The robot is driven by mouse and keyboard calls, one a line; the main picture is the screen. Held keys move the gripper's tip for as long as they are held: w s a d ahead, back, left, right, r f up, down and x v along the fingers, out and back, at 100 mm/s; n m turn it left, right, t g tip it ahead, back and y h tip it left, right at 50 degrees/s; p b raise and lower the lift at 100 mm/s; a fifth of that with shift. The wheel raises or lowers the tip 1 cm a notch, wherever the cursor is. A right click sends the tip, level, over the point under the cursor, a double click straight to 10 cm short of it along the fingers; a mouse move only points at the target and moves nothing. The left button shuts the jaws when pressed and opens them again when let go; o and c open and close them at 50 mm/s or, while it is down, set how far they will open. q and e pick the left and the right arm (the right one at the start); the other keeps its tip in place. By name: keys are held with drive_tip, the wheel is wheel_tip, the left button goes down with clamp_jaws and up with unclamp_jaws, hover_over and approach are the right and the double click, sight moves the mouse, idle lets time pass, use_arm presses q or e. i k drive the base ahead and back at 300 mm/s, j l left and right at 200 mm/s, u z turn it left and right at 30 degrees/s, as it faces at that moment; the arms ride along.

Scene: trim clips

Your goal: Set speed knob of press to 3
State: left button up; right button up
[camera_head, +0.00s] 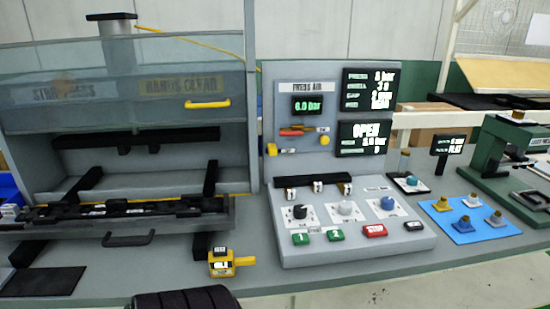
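The press's sloped control panel (350,240) stands on the bench right of the guarded press bay. It carries a row of three round knobs on white dial plates: a black knob (299,211), a grey knob (347,207) and a blue knob (387,203). The dial lettering is too small to read, so I cannot tell which is the speed knob or where each points. An upper readout screen (369,90) shows several lines of settings, mostly unclear.
Green buttons (301,239), a red button (374,231) and a black button (413,226) sit below the knobs. A blue mat (470,236) with several small parts lies right.

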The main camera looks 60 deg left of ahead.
sight(387, 203)
drive_tip(key=u, duration=1.7)
